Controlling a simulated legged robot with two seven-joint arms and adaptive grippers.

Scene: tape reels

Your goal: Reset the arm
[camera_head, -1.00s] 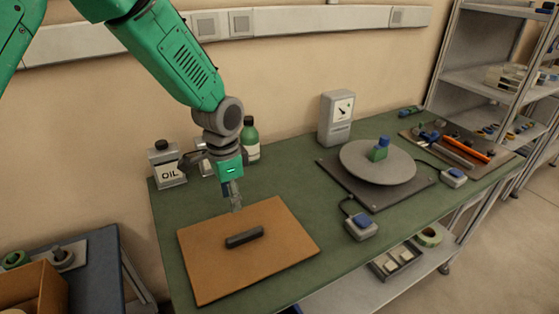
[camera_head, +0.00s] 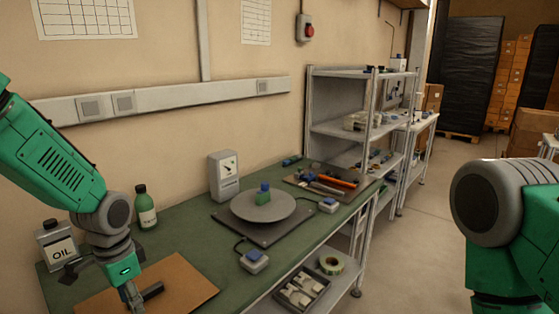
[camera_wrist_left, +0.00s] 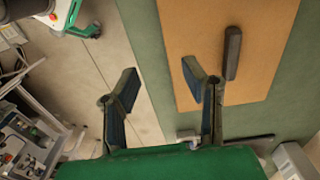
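My left gripper (camera_head: 130,290) hangs over the brown board on the bench, near the bottom of the head view. In the left wrist view the left gripper (camera_wrist_left: 163,85) is open, its two fingers apart with nothing between them. A dark bar (camera_head: 153,290) lies on the brown board (camera_head: 190,288). In the wrist view the bar (camera_wrist_left: 232,52) lies beyond the right finger, apart from it. My right arm shows at the right edge of the head view, but its gripper is out of view.
An oil bottle (camera_head: 57,245) and a green bottle (camera_head: 145,208) stand behind the left arm. A gauge (camera_head: 223,178), a round turntable (camera_head: 263,207) and a tool board (camera_head: 330,183) are farther along the bench. Shelves (camera_head: 350,128) stand beyond it.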

